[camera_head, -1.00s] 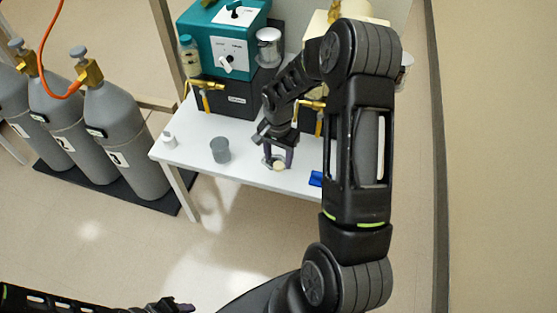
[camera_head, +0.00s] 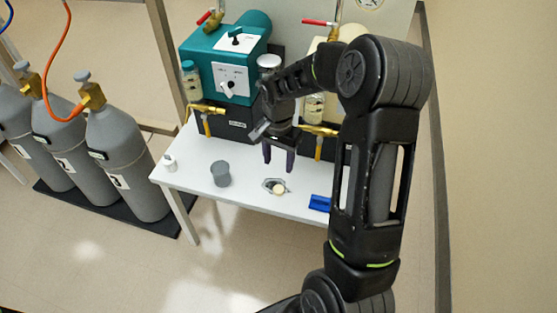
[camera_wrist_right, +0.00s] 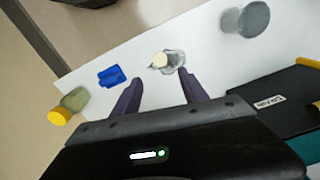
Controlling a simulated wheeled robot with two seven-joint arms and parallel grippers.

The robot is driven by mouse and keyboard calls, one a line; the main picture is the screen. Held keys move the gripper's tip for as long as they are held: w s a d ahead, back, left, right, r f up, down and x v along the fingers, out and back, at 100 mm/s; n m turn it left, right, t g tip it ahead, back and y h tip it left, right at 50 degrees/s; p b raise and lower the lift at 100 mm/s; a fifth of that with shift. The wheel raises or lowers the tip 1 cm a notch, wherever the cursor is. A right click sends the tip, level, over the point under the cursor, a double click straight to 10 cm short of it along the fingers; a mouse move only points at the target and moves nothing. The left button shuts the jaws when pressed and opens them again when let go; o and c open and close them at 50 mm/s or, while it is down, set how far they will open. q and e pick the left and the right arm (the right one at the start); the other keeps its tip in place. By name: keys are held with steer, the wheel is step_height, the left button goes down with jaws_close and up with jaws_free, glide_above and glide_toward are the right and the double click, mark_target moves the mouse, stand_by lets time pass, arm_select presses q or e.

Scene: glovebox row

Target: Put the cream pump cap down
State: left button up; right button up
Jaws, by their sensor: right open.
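The cream pump cap (camera_head: 278,189) rests at a small grey metallic piece (camera_head: 268,183) on the white table, near its front edge. The wrist view shows the cream cap (camera_wrist_right: 160,60) beside or on the grey piece (camera_wrist_right: 175,59); I cannot tell which. My right gripper (camera_head: 278,164) is open and empty above the cap, its two purple fingers apart. In the wrist view the open fingers (camera_wrist_right: 160,78) point toward the cap without touching it. My left gripper is out of view.
A grey cup (camera_head: 221,174) and a small white bottle (camera_head: 169,163) stand to the left on the table (camera_head: 240,198). A blue item (camera_head: 320,203) lies to the right. Teal equipment (camera_head: 222,72) with brass taps stands behind. Grey cylinders (camera_head: 125,155) stand left of the table.

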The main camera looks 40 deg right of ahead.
stand_by(0.4)
steer(key=a+f+n, duration=0.1)
steer(key=a+f, duration=0.1)
steer(key=a, duration=0.1)
steer(key=a+f+n+y, duration=0.1)
steer(key=a+f, duration=0.2)
steer(key=shift+a+f, duration=0.15)
steer(key=shift+f, duration=0.15)
steer(key=s+a+f+n+y, duration=0.2)
steer(key=s+a+f+n, duration=0.15)
steer(key=a+f, duration=0.6)
steer(key=s+a+f+n, duration=0.3)
steer(key=s+a, duration=0.4)
steer(key=a, duration=0.1)
steer(key=s+a+f+n+y, duration=0.1)
steer(key=s+a+f+n, duration=0.1)
steer(key=s+a, duration=0.5)
steer(key=shift+a+f+n+t, duration=0.4)
steer(key=shift+a+n, duration=0.15)
steer(key=shift+n, duration=0.1)
step_height(320, 180, up, 7)
steer(key=p, duration=0.6)
steer(key=shift+f+p, duration=0.2)
steer(key=shift+p, duration=0.1)
